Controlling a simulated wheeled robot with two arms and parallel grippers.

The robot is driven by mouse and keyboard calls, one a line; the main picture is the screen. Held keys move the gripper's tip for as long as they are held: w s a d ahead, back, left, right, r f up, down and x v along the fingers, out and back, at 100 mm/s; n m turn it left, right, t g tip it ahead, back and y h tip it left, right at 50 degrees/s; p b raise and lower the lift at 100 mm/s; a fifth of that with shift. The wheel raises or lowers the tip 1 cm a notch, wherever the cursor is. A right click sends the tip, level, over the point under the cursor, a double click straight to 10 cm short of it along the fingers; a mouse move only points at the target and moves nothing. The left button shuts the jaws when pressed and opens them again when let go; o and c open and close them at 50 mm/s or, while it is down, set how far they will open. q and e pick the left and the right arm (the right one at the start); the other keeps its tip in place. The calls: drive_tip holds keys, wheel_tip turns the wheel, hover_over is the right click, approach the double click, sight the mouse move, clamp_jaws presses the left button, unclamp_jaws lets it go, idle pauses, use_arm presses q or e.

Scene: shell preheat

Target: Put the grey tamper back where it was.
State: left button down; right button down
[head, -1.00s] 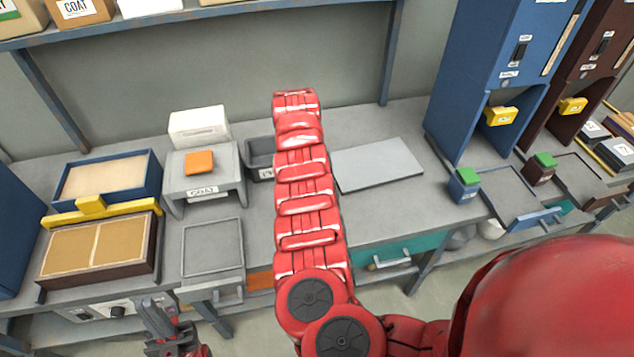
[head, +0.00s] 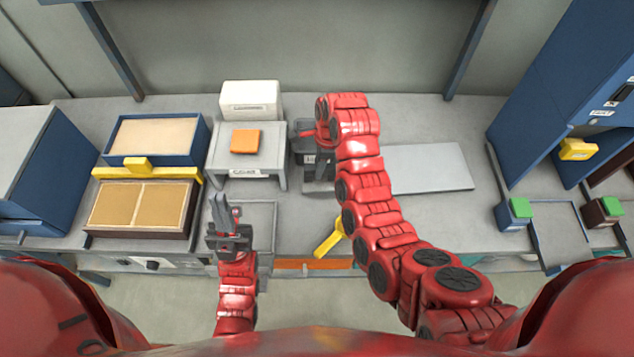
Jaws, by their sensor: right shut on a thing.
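My right arm reaches over the bench. Its gripper (head: 308,142) is at the small dark grey labelled bin (head: 319,171), right of the COAT stand. It is shut on a grey thing that I take to be the tamper; gripper and forearm hide most of it. I cannot tell whether the tamper touches the bin. My left gripper (head: 228,211) is low at the front, over the left part of the grey framed tray (head: 262,212); its fingers look apart and empty.
The COAT stand (head: 221,160) holds an orange block (head: 245,141), with a white box (head: 251,99) behind. Brown and blue trays stand left. A flat grey plate (head: 432,168) lies right of my right arm. A yellow piece (head: 330,236) shows beside that arm at the bench front.

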sight(317, 182)
drive_tip(key=shift+w+a+m, duration=0.2)
drive_tip(key=shift+a+m, duration=0.1)
drive_tip(key=shift+a, duration=0.05)
wheel_tip(317, 182, down, 3)
drive_tip(key=b, duration=0.3)
drive_tip(key=shift+s+r, duration=0.15)
drive_tip(key=shift+s+d+p, duration=0.1)
drive_tip(key=shift+s+p, duration=0.05)
drive_tip(key=shift+p, duration=0.95)
drive_tip(key=f, duration=0.2)
drive_tip(key=shift+w+f+p, duration=0.2)
drive_tip(key=shift+f+p, duration=0.15)
drive_tip(key=shift+s+f+p, duration=0.1)
drive_tip(key=shift+f+p, duration=0.55)
drive_tip(key=shift+f, duration=1.3)
drive_tip(key=shift+f, duration=0.1)
drive_tip(key=c, duration=0.6)
unclamp_jaws()
drive_tip(key=shift+c, duration=0.2)
